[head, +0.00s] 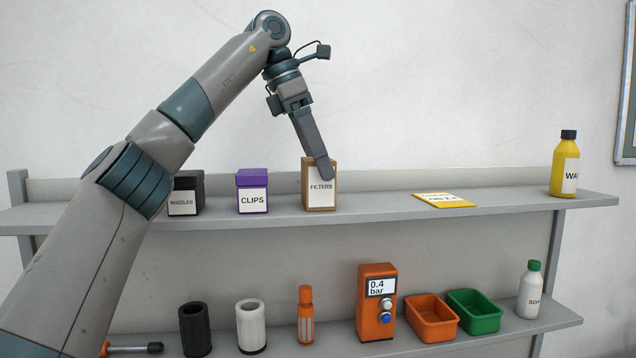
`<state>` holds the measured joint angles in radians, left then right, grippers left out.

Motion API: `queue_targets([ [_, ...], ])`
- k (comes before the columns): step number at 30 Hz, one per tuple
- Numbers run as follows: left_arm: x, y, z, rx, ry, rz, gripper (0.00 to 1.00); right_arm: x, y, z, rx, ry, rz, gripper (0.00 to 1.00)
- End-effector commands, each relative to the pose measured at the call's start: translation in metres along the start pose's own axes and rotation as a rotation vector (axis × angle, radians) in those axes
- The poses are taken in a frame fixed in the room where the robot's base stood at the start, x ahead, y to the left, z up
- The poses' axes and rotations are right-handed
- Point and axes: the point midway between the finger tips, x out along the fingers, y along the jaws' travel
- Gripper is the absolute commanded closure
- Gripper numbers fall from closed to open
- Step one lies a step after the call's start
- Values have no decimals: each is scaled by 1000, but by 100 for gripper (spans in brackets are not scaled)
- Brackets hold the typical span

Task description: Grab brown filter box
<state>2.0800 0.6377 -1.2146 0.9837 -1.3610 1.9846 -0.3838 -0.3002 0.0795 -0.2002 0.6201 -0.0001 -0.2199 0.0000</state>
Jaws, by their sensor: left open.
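The brown filter box (320,198) stands upright on the upper grey shelf, with a white label reading FILTERS on its front. My left gripper (325,172) reaches down from above to it, its fingertip overlapping the top of the box in the head view. The gripper is open; only one finger shows clearly, and the other is hidden. Whether the fingers touch the box or straddle it, I cannot tell. My right gripper is not in view.
On the upper shelf (370,205) stand a purple CLIPS box (252,190), a black NOZZLES box (186,192) partly behind my arm, a yellow card (444,200) and a yellow bottle (565,165). The lower shelf holds an orange gauge (377,312), bins, cylinders and a white bottle (530,290).

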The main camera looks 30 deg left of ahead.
Motion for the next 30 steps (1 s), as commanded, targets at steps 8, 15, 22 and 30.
queue_targets([
  [8,22,-5,-2,1,3,-2,16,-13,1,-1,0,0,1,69],
  [15,43,-6,-2,1,1,-1,16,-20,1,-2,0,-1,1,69],
  [22,45,-6,-2,0,0,-1,16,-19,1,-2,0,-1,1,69],
  [30,45,-6,-2,0,0,-1,16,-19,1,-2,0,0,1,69],
])
